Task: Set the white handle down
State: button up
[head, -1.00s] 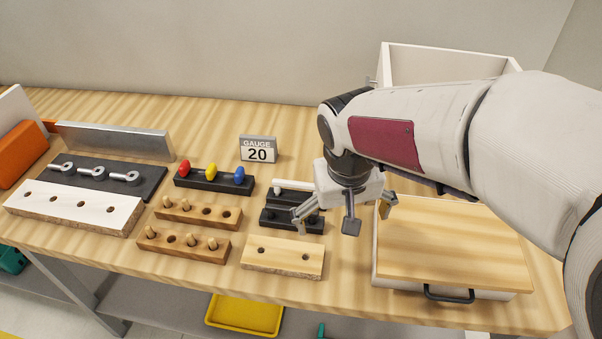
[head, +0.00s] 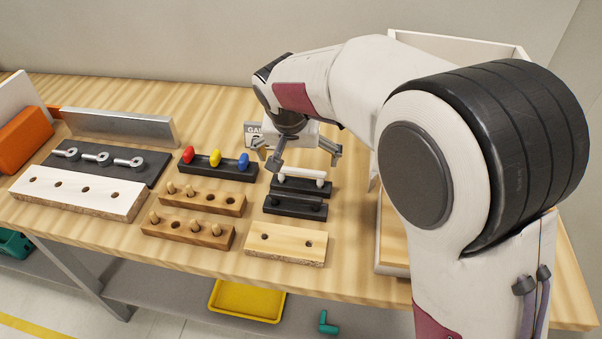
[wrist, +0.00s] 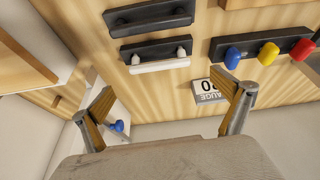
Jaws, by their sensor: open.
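The white handle (head: 303,172) lies along the back black holder (head: 306,188), right of the row of coloured knobs. In the wrist view the white handle (wrist: 160,65) lies along the edge of its black holder (wrist: 152,50). My gripper (head: 304,157) is open and empty, just behind and above the handle in the head view. In the wrist view the handle shows beyond my spread fingers (wrist: 167,90), apart from them. A second black holder with a black handle (head: 295,204) sits in front.
The coloured-knob rack (head: 218,167) and peg blocks (head: 190,228) stand to the left. A drilled wood block (head: 287,243) lies in front. The gauge sign (wrist: 209,91) stands close to one finger. A wooden box (head: 390,235) at the right is mostly hidden by my arm.

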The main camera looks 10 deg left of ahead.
aim_at(301, 170)
jog(key=shift+m, duration=0.3)
jog(key=shift+x, duration=1.3)
jog(key=shift+f, duration=0.15)
jog(key=shift+x, duration=2.45)
jog(key=c, duration=1.1)
